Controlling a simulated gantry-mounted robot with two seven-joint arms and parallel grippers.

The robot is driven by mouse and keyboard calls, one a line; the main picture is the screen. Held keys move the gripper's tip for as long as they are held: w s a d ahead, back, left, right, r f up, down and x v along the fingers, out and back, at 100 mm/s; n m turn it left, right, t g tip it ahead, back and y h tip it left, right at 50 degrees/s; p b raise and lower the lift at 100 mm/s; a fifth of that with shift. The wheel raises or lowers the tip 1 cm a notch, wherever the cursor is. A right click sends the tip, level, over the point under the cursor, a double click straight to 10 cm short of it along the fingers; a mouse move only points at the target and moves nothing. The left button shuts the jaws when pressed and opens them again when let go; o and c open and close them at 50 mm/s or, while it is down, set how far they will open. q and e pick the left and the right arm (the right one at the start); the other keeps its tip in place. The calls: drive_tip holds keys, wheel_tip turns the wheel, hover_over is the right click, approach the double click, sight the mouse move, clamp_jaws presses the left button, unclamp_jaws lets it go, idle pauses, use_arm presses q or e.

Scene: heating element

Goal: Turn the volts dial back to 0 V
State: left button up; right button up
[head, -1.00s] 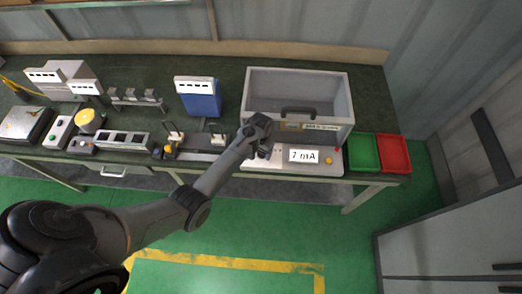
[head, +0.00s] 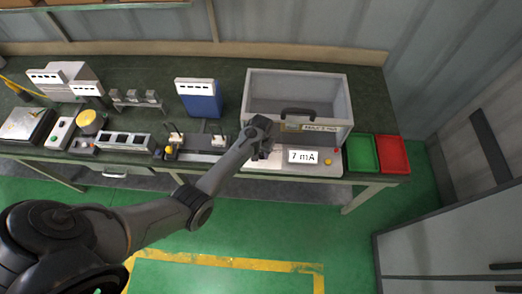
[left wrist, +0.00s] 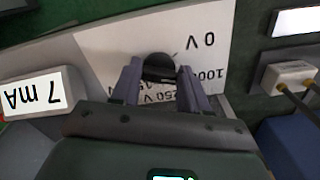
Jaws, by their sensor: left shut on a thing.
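The volts dial (left wrist: 158,68) is a dark round knob on a white panel (left wrist: 98,45) in the left wrist view. The panel shows upside down, with "0 V", "250 V" and a partly covered "1000" printed around the knob. My left gripper (left wrist: 157,76) is shut on the dial, one finger on each side. The dial's pointer cannot be made out. In the head view my left gripper (head: 263,150) is at the panel's left end and hides the dial. A display reading "7 mA" (head: 303,157) is right of it. My right gripper is not in view.
A grey open box (head: 345,105) with a black handle stands just behind the panel. Green (head: 361,153) and red (head: 393,154) trays lie to the right. A blue unit (head: 201,98) stands behind, to the left. Several small devices fill the bench's left side.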

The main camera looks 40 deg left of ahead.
use_arm(q)
drive_tip(key=n+p, duration=0.1)
drive_tip(key=n, duration=0.1)
drive_tip(key=shift+d+r+n, duration=0.1)
drive_tip(key=shift+r+n, duration=0.05)
drive_tip(key=shift+n, duration=0.15)
drive_tip(key=n+p, duration=0.1)
drive_tip(key=n, duration=0.1)
drive_tip(key=shift+n, duration=0.4)
drive_tip(key=n+p, duration=0.1)
drive_tip(key=n, duration=0.2)
drive_tip(key=shift+w+d, duration=0.1)
drive_tip(key=shift+w, duration=0.05)
drive_tip(key=shift+n, duration=0.9)
drive_tip(key=shift+f, duration=0.2)
drive_tip(key=o, duration=1.1)
drive_tip(key=shift+c, duration=0.2)
